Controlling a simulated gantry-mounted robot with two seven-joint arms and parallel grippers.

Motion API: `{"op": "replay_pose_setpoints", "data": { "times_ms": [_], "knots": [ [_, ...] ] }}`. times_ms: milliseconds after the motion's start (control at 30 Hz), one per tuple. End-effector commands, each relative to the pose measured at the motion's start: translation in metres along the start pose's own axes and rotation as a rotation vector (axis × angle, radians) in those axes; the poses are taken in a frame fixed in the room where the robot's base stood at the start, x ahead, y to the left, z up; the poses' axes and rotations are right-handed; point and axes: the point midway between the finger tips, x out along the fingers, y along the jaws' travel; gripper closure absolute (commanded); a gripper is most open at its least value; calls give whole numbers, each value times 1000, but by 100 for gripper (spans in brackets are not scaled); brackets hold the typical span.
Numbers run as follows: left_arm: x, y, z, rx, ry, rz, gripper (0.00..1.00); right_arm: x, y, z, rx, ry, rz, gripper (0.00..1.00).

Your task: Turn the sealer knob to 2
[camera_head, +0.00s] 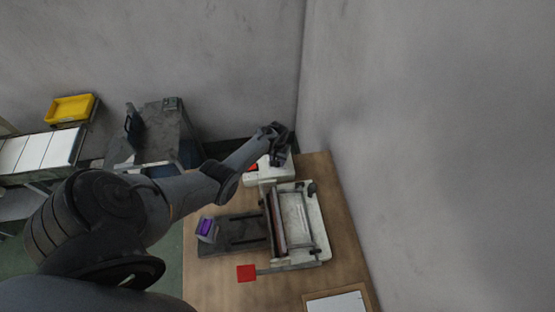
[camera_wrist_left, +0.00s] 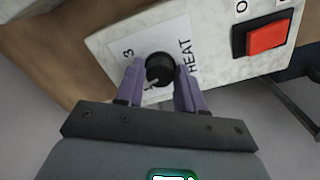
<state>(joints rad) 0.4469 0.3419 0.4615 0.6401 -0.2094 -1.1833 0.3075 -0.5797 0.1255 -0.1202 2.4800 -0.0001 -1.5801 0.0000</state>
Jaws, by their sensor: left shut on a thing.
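The sealer knob (camera_wrist_left: 159,68) is a round black dial on a white label with "HEAT" and a "3" beside it, seen in the left wrist view. My left gripper (camera_wrist_left: 158,82) has its two purple fingers on either side of the knob, shut on it. The knob's pointer and the other numbers are partly hidden. In the head view my left gripper (camera_head: 276,158) reaches the white control box (camera_head: 262,177) at the back of the table, and it hides the knob there.
A red rocker switch (camera_wrist_left: 267,38) sits beside the knob label. The sealer (camera_head: 297,220) stands on the wooden table (camera_head: 345,255) with a red block (camera_head: 246,273) at its front. Walls close in behind and right.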

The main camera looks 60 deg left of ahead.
Motion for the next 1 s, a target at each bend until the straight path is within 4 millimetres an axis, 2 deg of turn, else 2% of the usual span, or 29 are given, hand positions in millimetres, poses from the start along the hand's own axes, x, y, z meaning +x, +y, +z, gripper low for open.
{"op": "replay_pose_setpoints", "data": {
  "times_ms": [400,967,1000],
  "knots": [
    [0,0,0,218,0,-1,93,-3,0,-1,2,0,-2,16],
    [0,0,0,252,1,0,93,-3,-2,-1,9,1,-7,16],
    [0,0,0,252,1,0,59,-3,-2,-1,9,1,-7,16]
  ]
}}
